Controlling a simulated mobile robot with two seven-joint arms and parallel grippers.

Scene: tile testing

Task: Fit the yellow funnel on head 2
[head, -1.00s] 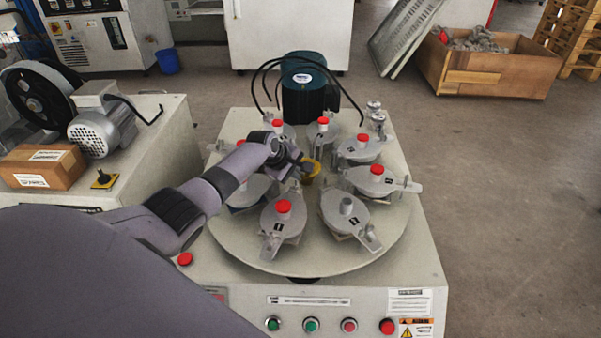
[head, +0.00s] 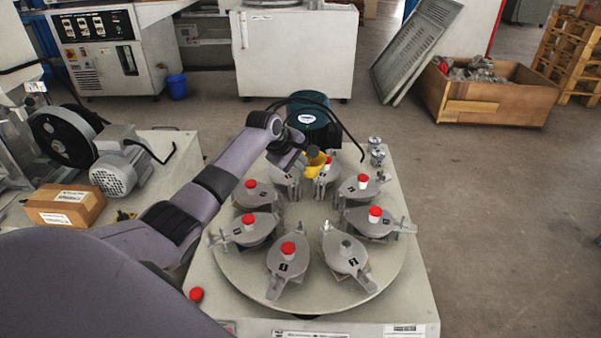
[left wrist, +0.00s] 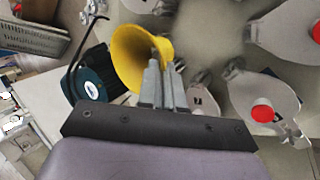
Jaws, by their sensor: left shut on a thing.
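The yellow funnel (head: 316,162) is held by my left gripper (head: 308,156), high over the far part of the round table in the head view. The left wrist view shows the funnel (left wrist: 138,57) tilted, its wide mouth facing left, with the gripper fingers (left wrist: 163,82) shut on it. Head 2 (head: 344,257) is the grey unit at the near right of the round table. It has a bare grey stub on top and no red cap. The funnel is well apart from it, farther back. My right gripper is not in view.
Several other heads with red caps ring the round table (head: 315,293), including head 1 (head: 287,262) just left of head 2. A dark green motor (head: 310,115) with black cables stands behind. Small metal fittings (head: 376,152) stand at the back right corner.

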